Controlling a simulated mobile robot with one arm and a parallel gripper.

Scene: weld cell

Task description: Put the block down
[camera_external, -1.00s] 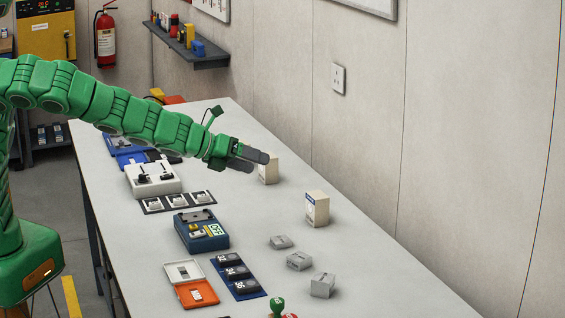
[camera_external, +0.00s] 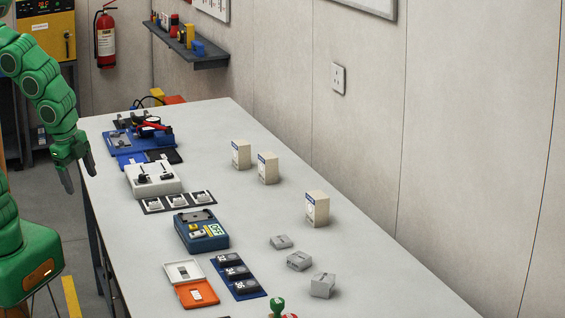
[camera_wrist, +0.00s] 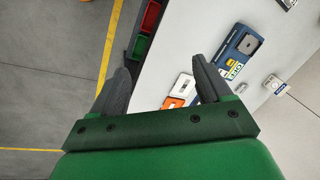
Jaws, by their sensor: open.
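My gripper (camera_external: 79,176) hangs at the left edge of the table, fingers spread and pointing down, with nothing between them. In the wrist view its two dark fingers (camera_wrist: 160,72) are apart and empty. Cream box-shaped blocks stand upright on the table along the wall side: a far one (camera_external: 241,154), a middle one (camera_external: 267,169) and a nearer one (camera_external: 317,209). Smaller grey blocks (camera_external: 322,286) lie nearer the camera. Which of these is the task's block, I cannot tell. My gripper is well clear of them all.
The table (camera_external: 340,270) also holds a white switch box (camera_external: 154,180), a blue meter (camera_external: 202,231), a dark blue tray of black items (camera_external: 238,277) and an orange-and-white case (camera_external: 197,293). A wall shelf (camera_external: 200,55) is at the back. Red and green bins (camera_wrist: 145,30) show beside the table.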

